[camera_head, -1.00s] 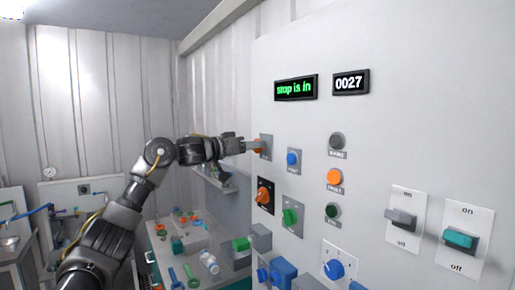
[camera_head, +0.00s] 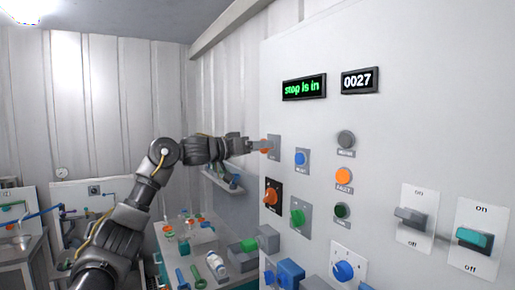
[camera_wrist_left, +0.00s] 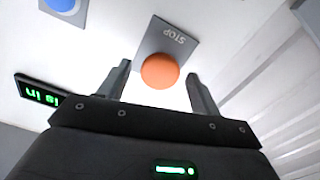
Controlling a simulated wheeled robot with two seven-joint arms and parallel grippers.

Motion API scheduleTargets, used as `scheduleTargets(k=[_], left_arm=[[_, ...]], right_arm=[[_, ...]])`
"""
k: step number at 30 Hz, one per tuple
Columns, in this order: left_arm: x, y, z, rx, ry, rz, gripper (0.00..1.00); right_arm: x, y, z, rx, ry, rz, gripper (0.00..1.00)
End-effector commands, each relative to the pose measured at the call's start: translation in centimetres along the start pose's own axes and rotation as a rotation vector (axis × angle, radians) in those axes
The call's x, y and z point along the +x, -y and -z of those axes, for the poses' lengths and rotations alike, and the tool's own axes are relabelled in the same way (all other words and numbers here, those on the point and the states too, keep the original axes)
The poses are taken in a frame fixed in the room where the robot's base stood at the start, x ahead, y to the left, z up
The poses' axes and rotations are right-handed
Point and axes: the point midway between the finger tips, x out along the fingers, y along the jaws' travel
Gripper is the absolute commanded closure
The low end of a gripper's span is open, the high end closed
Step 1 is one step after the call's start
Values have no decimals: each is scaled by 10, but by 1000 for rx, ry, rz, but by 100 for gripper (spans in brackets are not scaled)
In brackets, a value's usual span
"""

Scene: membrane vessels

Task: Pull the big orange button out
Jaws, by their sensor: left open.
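The big orange button (camera_wrist_left: 160,71) sits on a grey plate marked STOP (camera_wrist_left: 178,38) on the white panel. In the left wrist view my left gripper (camera_wrist_left: 160,76) is open, with one finger on each side of the button and a visible gap to each. In the head view the left gripper (camera_head: 258,146) reaches the panel from the left and partly covers the orange button (camera_head: 266,149). A green display (camera_head: 304,87) above it reads "stop is in". My right gripper is not in view.
A shelf (camera_head: 222,184) juts from the wall under my left arm.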

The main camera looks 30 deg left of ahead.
Motion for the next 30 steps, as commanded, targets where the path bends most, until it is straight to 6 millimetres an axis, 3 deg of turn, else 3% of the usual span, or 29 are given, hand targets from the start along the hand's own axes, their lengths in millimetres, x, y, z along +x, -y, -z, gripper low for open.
scheduleTargets(k=[9,18,30], left_arm=[[-54,2,-4,3,-5,3,36],[-101,2,-1,0,-3,2,36],[-109,1,0,0,-1,2,36]], right_arm=[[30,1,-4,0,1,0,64],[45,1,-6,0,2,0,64],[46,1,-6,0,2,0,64]])
